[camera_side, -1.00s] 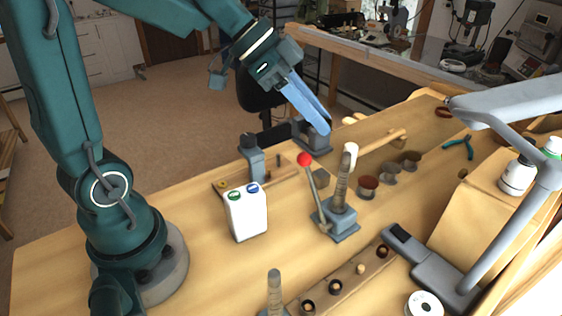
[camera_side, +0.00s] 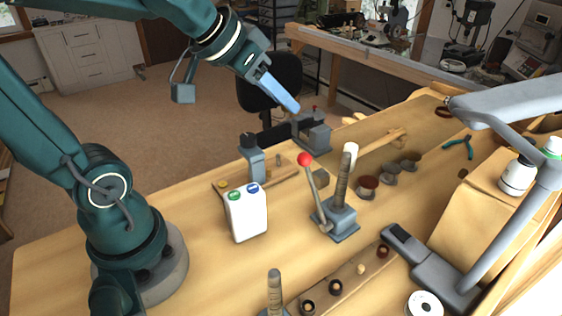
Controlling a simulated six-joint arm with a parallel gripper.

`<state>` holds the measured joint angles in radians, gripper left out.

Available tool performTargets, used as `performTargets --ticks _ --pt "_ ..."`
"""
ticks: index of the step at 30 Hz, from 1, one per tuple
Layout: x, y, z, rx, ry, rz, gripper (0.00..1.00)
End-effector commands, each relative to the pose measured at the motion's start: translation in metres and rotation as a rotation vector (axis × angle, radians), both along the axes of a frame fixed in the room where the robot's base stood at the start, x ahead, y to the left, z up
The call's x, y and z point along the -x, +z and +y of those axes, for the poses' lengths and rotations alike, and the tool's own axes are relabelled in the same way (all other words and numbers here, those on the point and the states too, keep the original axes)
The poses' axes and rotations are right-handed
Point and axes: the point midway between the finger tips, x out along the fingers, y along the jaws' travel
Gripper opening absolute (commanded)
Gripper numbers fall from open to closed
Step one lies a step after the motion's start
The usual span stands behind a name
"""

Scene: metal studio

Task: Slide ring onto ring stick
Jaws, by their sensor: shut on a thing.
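My gripper (camera_side: 295,107) is high above the far side of the bench, its blue fingers pointing down and right. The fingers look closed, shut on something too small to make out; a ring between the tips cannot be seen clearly. One upright tapered stick (camera_side: 343,180) stands on a grey base with a red-knobbed lever, right of and below my gripper. Another tapered stick (camera_side: 274,290) stands at the bottom edge, its base partly cut off. I cannot tell which is the ring stick. My gripper is well apart from both.
A wooden strip (camera_side: 347,275) with small round pieces lies in front. A white two-button box (camera_side: 246,212), a grey vise (camera_side: 312,130) and small round pots (camera_side: 367,187) stand around. A grey lamp arm (camera_side: 510,220) blocks the right.

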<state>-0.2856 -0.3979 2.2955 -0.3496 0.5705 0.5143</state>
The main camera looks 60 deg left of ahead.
Motion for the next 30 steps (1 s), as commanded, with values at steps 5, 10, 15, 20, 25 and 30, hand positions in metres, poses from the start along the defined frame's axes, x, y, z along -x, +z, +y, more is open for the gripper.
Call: performTargets --ticks 5,10,15,20,25,30 --pt "0.0 0.0 0.0 0.001 -0.001 0.0 0.0" --pt "0.0 0.0 0.0 0.001 -0.01 0.001 0.0" --pt "0.005 -0.004 -0.003 0.003 -0.077 0.004 0.0" --pt "0.012 -0.007 -0.012 0.006 -0.217 0.0 0.0" --pt "0.023 -0.012 -0.031 0.009 -0.446 0.004 0.0" --pt "0.037 -0.014 -0.06 0.008 -0.751 0.002 0.0"
